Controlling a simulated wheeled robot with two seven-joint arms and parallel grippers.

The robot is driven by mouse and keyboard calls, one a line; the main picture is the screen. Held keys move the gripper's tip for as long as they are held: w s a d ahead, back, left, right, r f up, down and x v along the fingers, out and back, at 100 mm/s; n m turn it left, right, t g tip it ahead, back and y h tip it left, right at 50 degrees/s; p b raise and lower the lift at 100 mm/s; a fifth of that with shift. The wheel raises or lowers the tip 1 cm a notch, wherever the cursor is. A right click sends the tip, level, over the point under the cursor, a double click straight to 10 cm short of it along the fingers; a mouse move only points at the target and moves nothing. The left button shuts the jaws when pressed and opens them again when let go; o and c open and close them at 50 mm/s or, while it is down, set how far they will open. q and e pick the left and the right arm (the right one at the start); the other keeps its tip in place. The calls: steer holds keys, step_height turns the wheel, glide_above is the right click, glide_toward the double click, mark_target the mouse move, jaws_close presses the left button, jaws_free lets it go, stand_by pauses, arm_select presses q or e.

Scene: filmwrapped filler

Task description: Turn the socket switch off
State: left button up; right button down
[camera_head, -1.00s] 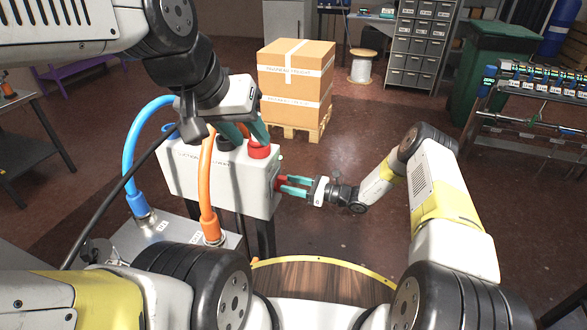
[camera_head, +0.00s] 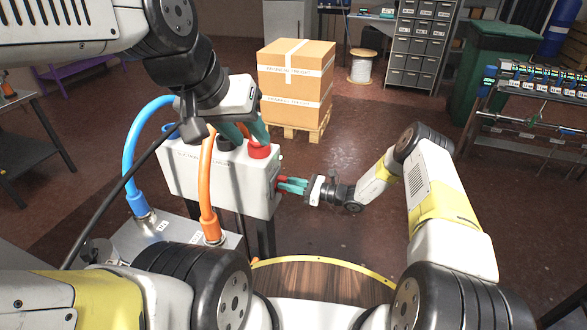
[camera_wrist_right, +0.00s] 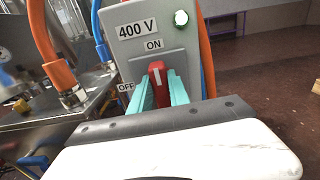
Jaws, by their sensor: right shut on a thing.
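The white socket box (camera_head: 178,180) stands left of centre in the head view. Its face shows in the right wrist view (camera_wrist_right: 135,50) with labels 400 V, ON and OFF. The red switch handle (camera_wrist_right: 158,75) sits under ON, its white mark upright, pointing to ON; OFF is at its lower left. My right gripper (camera_wrist_right: 160,90) is shut on the handle, a teal finger on each side. In the head view it reaches the box's right side. My left gripper (camera_head: 248,132) is above the box, its teal fingers apart near the red cap (camera_head: 259,151); its grip is unclear.
A green-white lamp (camera_wrist_right: 181,18) is on the box face. A blue cable (camera_head: 129,160) and an orange cable (camera_head: 207,190) arch beside the box. Stacked cartons (camera_head: 296,75) stand on a pallet behind. The floor right of the box is open.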

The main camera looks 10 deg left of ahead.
steer(key=shift+s+f+n, duration=0.15)
steer(key=shift+f+n, duration=0.05)
steer(key=shift+n, duration=2.75)
steer(key=shift+s+f+n, duration=0.2)
steer(key=shift+n, duration=2.7)
steer(key=shift+s+f+n, duration=0.15)
steer(key=shift+f+n, duration=0.05)
steer(key=shift+n, duration=2.75)
steer(key=c, duration=1.2)
jaws_free()
steer(key=shift+c, duration=0.2)
